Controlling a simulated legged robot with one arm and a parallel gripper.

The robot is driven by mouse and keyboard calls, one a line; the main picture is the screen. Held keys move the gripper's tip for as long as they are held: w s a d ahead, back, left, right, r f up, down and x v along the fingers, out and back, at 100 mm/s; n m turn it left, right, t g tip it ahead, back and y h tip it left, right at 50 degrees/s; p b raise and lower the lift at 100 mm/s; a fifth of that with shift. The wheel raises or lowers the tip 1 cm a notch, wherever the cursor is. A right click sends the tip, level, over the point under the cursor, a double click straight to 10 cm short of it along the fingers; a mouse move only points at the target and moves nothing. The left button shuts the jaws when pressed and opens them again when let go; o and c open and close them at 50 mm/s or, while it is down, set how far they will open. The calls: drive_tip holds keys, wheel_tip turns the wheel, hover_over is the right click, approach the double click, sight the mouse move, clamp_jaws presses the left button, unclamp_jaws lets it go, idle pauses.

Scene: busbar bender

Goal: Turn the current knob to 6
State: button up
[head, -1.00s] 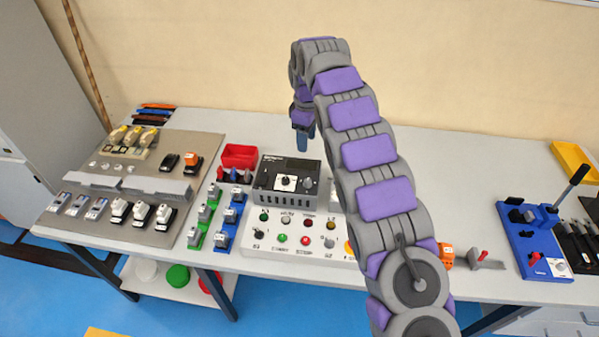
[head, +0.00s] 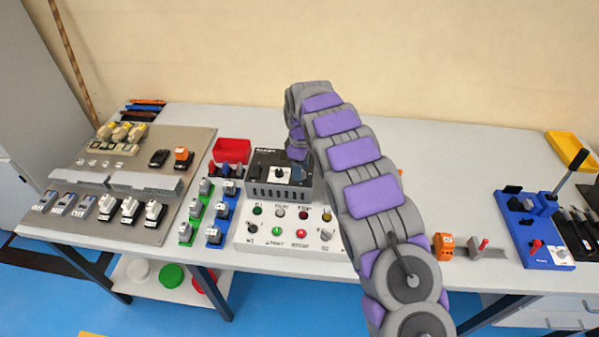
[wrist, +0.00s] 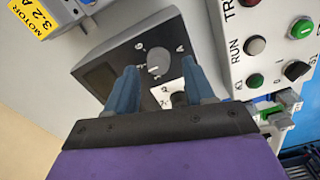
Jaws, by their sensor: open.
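A dark control box (head: 264,190) stands on the bench at the back of a white button panel. It carries a dark knob on a white dial plate (head: 281,174) and a grey knob; the wrist view shows the grey knob (wrist: 157,61) and the dark knob (wrist: 180,99). I cannot read which is the current knob or its setting. My gripper (wrist: 160,67) is open and empty, its blue fingers over the box face. The grey knob appears just past the gap between the fingertips; the dark knob appears between the fingers, partly hidden. Contact is not clear.
The white button panel (head: 246,236) has several buttons and selectors. A red bin (head: 231,151) stands behind at the left. Green and blue mounts (head: 223,212) with small parts lie left of the panel. A blue lever tool (head: 533,232) stands at the right.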

drive_tip(key=shift+d+f, duration=0.5)
drive_tip(key=shift+f, duration=0.15)
drive_tip(key=shift+a, duration=0.4)
drive_tip(key=shift+c, duration=0.3)
drive_tip(key=shift+a, duration=0.15)
drive_tip(key=shift+c, duration=0.7)
drive_tip(key=shift+d, duration=0.3)
clamp_jaws()
